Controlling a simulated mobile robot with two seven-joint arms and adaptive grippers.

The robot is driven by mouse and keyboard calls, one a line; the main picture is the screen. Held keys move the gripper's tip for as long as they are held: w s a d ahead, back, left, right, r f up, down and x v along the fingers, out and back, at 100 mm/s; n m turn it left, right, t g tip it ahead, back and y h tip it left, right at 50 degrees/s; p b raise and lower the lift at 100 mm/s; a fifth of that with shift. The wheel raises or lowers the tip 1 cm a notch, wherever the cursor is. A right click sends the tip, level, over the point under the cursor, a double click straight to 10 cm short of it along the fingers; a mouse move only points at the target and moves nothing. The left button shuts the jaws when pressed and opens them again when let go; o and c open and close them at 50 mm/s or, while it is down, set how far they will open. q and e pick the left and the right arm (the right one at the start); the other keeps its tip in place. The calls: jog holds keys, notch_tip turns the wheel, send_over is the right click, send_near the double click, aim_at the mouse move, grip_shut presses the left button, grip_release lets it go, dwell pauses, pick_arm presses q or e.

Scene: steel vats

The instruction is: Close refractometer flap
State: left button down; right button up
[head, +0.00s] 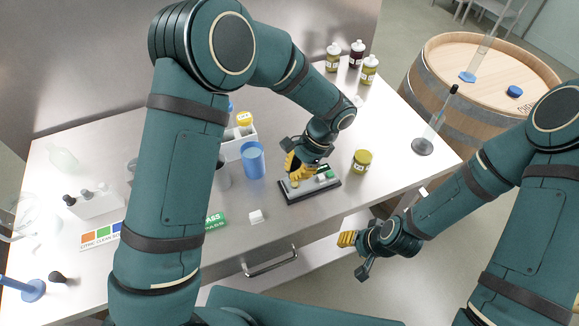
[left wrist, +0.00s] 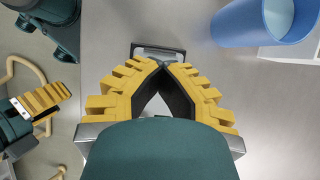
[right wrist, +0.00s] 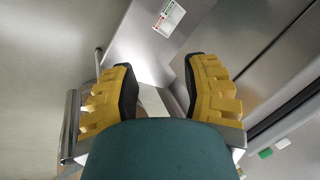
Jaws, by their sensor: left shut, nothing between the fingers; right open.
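The refractometer (head: 328,178) is a small device with white and green parts on a dark tray (head: 297,198) near the table's front edge. My left gripper (head: 292,172) is shut and empty, over the left part of the tray and partly hiding the device. In the left wrist view its fingertips (left wrist: 164,65) meet just short of a dark-framed grey piece (left wrist: 158,52), mostly hidden behind them. I cannot tell the flap's position or whether the fingers touch it. My right gripper (head: 346,239) is open and empty, off the table's front edge; its fingers show in the right wrist view (right wrist: 157,75).
A small white block (head: 256,217) lies near the front edge. A drawer handle (head: 270,263) sticks out below. A barrel (head: 470,75) stands beyond the table's right end.

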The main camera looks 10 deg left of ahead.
pick_arm(q)
jog(key=c, duration=1)
grip_release()
jog(key=shift+f+y, duration=0.15)
jog(key=shift+y, duration=0.15)
jog(key=shift+o, duration=0.2)
jog(key=shift+w+d+r, duration=0.15)
jog(key=shift+d+r, duration=0.05)
jog(key=shift+r, duration=0.1)
jog(key=v, duration=1.1)
jog(key=shift+r, duration=0.15)
